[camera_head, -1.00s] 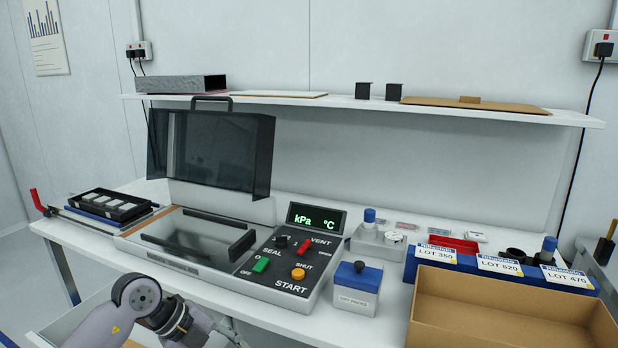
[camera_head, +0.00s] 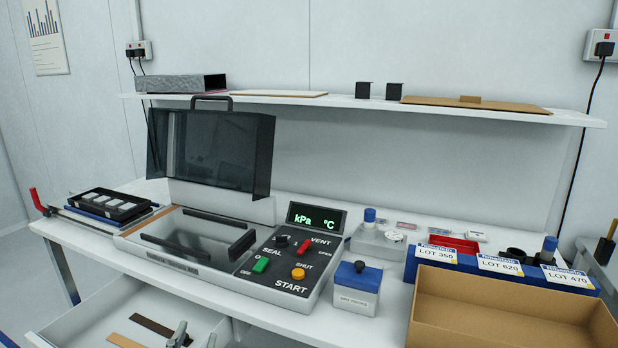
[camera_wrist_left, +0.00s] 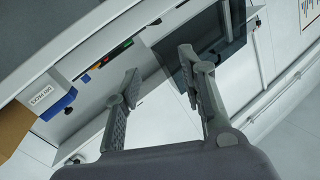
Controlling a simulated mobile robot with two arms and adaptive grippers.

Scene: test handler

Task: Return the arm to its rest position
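My left gripper (camera_head: 196,335) shows only in part at the bottom edge of the head view, over the open drawer (camera_head: 95,312) below the bench. In the left wrist view my left gripper (camera_wrist_left: 160,62) has its two fingers spread apart with nothing between them. The arm behind it is out of the head view. My right gripper is in neither view.
The sealing machine (camera_head: 222,275) stands on the bench with its dark lid (camera_head: 215,150) raised. A blue-lidded box (camera_head: 357,290) and a cardboard box (camera_head: 500,313) stand to its right. Dark and tan strips (camera_head: 160,330) lie in the drawer.

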